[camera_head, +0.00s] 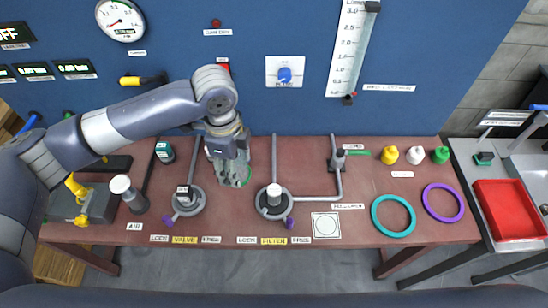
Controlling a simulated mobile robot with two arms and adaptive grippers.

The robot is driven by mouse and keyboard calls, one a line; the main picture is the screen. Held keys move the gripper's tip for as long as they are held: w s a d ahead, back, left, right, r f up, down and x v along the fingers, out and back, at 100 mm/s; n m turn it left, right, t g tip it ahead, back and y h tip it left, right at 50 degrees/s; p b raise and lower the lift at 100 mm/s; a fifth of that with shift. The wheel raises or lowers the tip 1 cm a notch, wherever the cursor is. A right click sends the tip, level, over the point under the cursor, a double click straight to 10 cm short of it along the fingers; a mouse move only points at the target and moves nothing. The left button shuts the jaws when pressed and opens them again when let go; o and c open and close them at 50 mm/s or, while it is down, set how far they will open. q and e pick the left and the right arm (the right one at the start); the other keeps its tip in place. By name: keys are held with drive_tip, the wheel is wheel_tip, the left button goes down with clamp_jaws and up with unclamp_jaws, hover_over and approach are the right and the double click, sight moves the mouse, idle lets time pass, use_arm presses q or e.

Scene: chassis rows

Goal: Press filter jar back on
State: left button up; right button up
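My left gripper (232,172) points down over the back of the table, between the valve station (187,205) and the filter station (268,209). Its fingers are small and partly hidden by its own body, so I cannot tell whether they are open or hold anything. A bit of green shows beside them. The filter station has a dark round base with a white cylinder (274,190) upright in it and a purple lever (290,223) at its front right. No jar is clearly identifiable. A dark cylinder with a pale top (128,194) stands at the left. My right gripper is out of view.
A square plate with a circle (325,225), a teal ring (393,213) and a purple ring (443,202) lie at the right. Pipes run right of the filter station. A red tray (509,209) is far right.

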use_arm(q)
drive_tip(key=d+f+m, duration=0.2)
drive_tip(key=d+m, duration=0.1)
drive_tip(key=m, duration=0.3)
drive_tip(key=w+d+f+m, duration=0.1)
drive_tip(key=d+f+m, duration=0.1)
drive_tip(key=m, duration=0.4)
drive_tip(key=d+f+m+p, duration=0.1)
drive_tip(key=d+f+m, duration=0.1)
drive_tip(key=d+m, duration=0.2)
drive_tip(key=shift+w+d+f+m, duration=0.25)
drive_tip(key=shift+f+m, duration=0.1)
drive_tip(key=shift+m, duration=0.55)
drive_tip(key=shift+r+p, duration=0.1)
drive_tip(key=shift+p, duration=0.2)
drive_tip(key=shift+p, duration=0.3)
drive_tip(key=shift+f, duration=0.35)
